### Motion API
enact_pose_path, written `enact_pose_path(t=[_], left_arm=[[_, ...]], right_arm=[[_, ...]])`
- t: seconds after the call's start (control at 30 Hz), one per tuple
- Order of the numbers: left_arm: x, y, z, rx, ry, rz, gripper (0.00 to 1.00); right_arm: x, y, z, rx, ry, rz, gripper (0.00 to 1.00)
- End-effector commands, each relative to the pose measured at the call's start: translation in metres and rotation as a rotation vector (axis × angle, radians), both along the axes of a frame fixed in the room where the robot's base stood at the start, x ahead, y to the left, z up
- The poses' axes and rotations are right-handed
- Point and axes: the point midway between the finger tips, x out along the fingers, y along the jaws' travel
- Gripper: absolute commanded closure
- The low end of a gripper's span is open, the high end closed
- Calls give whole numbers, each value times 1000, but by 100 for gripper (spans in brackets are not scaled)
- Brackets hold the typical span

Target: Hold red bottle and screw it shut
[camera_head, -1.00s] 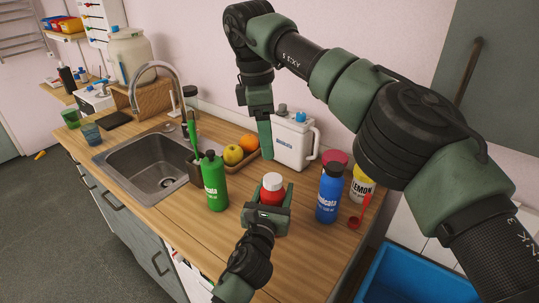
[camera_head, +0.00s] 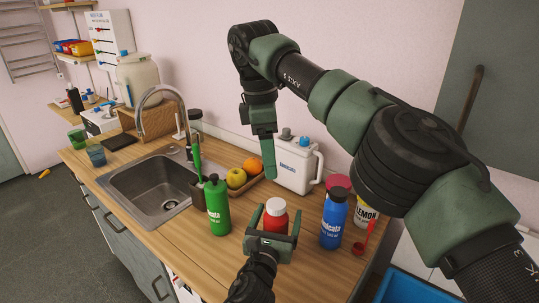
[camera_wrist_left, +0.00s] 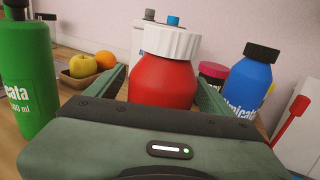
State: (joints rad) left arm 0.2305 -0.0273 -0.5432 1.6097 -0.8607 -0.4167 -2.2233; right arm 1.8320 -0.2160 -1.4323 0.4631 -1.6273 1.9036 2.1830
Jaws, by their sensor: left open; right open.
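The red bottle (camera_head: 275,224) stands upright on the wooden counter with a ribbed white cap (camera_head: 276,207) on top. In the left wrist view the red bottle (camera_wrist_left: 163,82) and the white cap (camera_wrist_left: 171,42) fill the middle. The cap sits on the neck; how tight it is cannot be told. My left gripper (camera_head: 273,230) is open, with one finger on each side of the bottle's body; whether they touch it is unclear. The bottle's lower part is hidden by the gripper. My right gripper (camera_head: 268,174) is open and empty, seen edge-on, pointing down above and behind the bottle.
A green bottle (camera_head: 218,208) stands left of the red one, a blue bottle (camera_head: 333,221) right. Behind are a fruit tray (camera_head: 252,186) and a white canister (camera_head: 295,166). A sink (camera_head: 155,190) lies left. A red scoop (camera_head: 364,240) is near the right edge.

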Motion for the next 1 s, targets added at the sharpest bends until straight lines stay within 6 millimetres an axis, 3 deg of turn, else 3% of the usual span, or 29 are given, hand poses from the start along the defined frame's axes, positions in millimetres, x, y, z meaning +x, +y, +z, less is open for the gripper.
enact_pose_path(t=[0.43,1.0], left_arm=[[-65,15,-2,0,1,-1,18],[-72,16,-1,-1,2,0,18]], right_arm=[[0,0,-6,0,0,0,34],[0,0,-6,0,0,0,34]])
